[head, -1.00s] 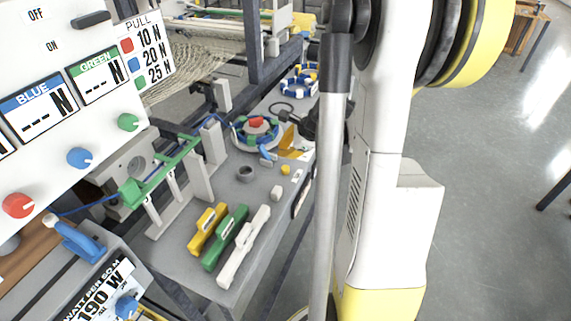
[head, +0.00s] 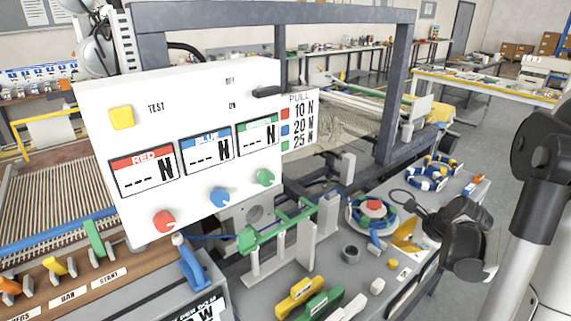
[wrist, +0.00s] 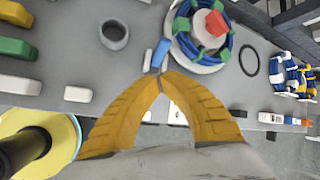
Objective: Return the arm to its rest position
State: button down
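My gripper (head: 405,236) is over the right part of the grey bench. Its orange fingers also show in the wrist view (wrist: 160,78), where their tips meet and nothing is seen held between them. A small blue piece (wrist: 161,53) lies just beyond the tips; I cannot tell whether they touch it. My arm (head: 535,185) runs down the right edge of the head view, with its black wrist joined to the gripper; part of it is cut off by the frame.
A round blue-green fixture with a red block (head: 374,206) stands left of my gripper. A grey ring (head: 350,254) and yellow, green and white bars (head: 299,297) lie nearer. A white force panel (head: 190,150) stands left. Open floor lies beyond the bench at right.

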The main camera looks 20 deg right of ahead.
jog(key=a+r+n, duration=0.5)
jog(key=a+n, duration=0.1)
jog(key=a, duration=0.4)
jog(key=s+a+r+n, duration=0.3)
jog(key=s+a+n, duration=0.3)
jog(key=a+n, duration=0.3)
jog(key=s+a+r+n, duration=0.3)
jog(key=s+a+n, duration=0.3)
jog(key=a+n, duration=0.4)
jog(key=shift+s+a+n, duration=0.3)
jog(key=shift+s+n, duration=0.1)
jog(key=shift+n, duration=0.3)
